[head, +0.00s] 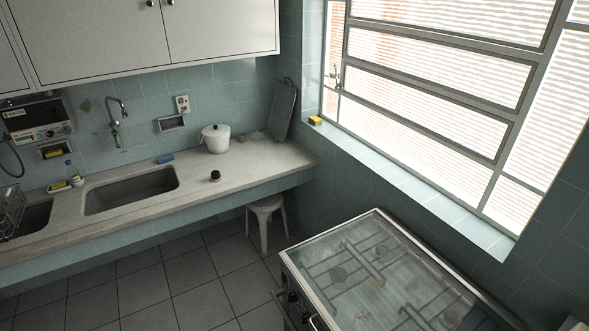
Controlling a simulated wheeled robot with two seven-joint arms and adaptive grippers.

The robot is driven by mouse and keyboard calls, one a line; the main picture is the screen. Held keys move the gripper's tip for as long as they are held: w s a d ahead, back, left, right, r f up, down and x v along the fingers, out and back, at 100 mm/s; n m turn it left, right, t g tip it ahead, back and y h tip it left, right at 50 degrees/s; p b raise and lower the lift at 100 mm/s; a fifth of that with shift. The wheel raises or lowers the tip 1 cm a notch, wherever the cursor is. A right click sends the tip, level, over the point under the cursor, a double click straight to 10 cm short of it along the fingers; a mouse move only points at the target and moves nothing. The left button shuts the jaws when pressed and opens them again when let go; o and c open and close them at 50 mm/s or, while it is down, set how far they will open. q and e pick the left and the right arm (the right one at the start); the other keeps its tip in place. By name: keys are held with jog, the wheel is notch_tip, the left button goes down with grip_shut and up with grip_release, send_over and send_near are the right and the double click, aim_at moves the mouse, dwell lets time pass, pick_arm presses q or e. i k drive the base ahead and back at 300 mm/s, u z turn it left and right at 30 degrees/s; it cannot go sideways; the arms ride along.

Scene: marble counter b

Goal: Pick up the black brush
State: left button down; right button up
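A small dark object (215,175), which looks like the black brush, stands on the marble counter (240,174) near its front edge. It is to the right of the sink and in front of the white lidded pot. It is too small to make out its bristles or handle clearly. Nothing touches it. Neither my left nor my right gripper shows in the head view.
A white pot (215,138) stands behind the dark object, with a blue sponge (165,158) to its left. The sink (131,191) opens further left. A stool (265,222) stands below the counter's right end. A glass-topped stove (378,280) fills the lower right.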

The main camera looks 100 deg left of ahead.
aim_at(216, 178)
jog(key=u, duration=3.9)
